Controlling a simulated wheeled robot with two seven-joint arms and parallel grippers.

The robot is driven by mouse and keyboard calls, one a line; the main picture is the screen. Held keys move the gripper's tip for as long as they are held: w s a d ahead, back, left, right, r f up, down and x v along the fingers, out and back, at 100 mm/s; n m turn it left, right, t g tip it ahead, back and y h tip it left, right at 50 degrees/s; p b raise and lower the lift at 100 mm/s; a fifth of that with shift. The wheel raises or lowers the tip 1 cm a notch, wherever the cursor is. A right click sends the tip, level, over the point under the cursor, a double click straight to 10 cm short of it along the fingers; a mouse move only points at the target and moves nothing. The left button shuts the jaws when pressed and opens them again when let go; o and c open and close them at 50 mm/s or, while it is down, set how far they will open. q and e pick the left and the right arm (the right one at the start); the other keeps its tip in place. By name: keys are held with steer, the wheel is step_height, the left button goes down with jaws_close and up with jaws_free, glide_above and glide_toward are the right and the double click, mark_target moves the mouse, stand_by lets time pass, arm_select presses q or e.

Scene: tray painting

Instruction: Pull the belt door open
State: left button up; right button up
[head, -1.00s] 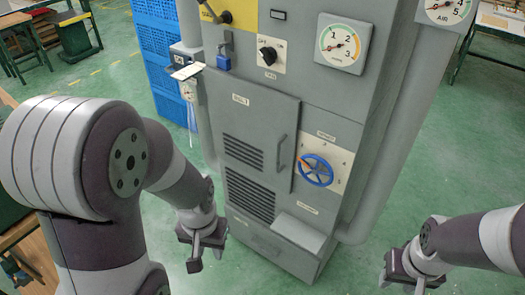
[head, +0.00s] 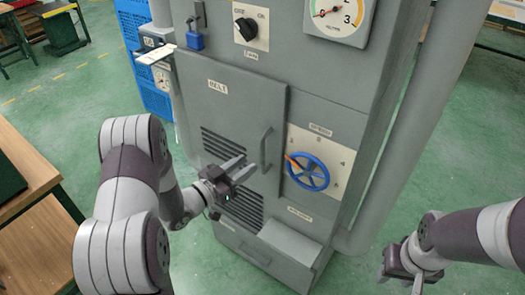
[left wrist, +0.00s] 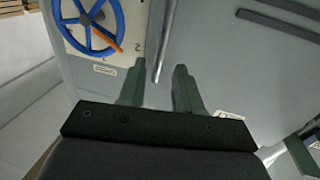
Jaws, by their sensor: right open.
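The grey belt door (head: 235,120), labelled BELT, appears shut on the front of the cabinet. Its vertical bar handle (head: 266,150) is near its right edge. My left gripper (head: 246,166) is open and empty just left of the handle's lower part. In the left wrist view the handle (left wrist: 163,50) lies beyond the two spread fingertips (left wrist: 160,70), in line with the gap between them. Contact with it is not visible. My right gripper (head: 400,268) is open and empty at the lower right, away from the cabinet.
A blue speed handwheel (head: 307,172) with an orange grip is right of the handle; it also shows in the left wrist view (left wrist: 88,28). A black knob (head: 246,28) and a gauge (head: 337,14) are above. A ledge (head: 290,240) juts out below. Green floor surrounds the cabinet.

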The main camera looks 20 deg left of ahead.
mark_target(261, 155)
arm_select(q)
steer(key=x, duration=0.7)
steer(key=shift+w+d+p, duration=0.1)
steer(key=shift+w+p, duration=0.1)
steer(key=shift+p, duration=0.15)
jaws_close()
